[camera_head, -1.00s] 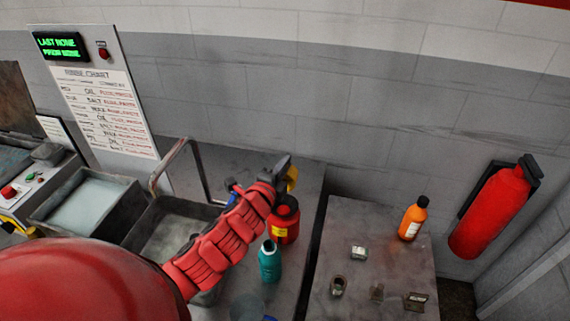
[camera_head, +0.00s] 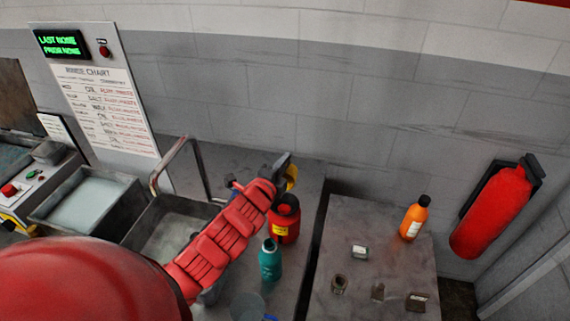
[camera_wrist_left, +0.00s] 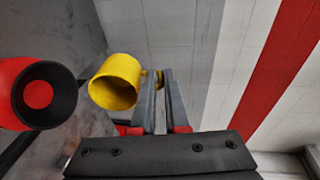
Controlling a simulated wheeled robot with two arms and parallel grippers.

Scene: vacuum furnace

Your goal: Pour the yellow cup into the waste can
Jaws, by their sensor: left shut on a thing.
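My left gripper (camera_head: 283,163) is shut on the yellow cup (camera_head: 292,178), of which only a small part shows past the fingers in the head view. In the left wrist view the yellow cup (camera_wrist_left: 118,78) sits beside the fingers (camera_wrist_left: 163,100), with its open mouth toward the camera; its contents cannot be made out. The waste can (camera_head: 284,222) is red with a black top and a yellow label. It stands on the bench just below the gripper in the head view. Its round black opening (camera_wrist_left: 45,92) shows left of the cup, apart from it. My right gripper is not in view.
A teal bottle (camera_head: 269,262) stands in front of the can, near a clear vessel (camera_head: 248,307). A metal basin (camera_head: 172,228) lies left, partly behind my arm. An orange bottle (camera_head: 413,218) and small items stand on the right table (camera_head: 350,220), across a gap.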

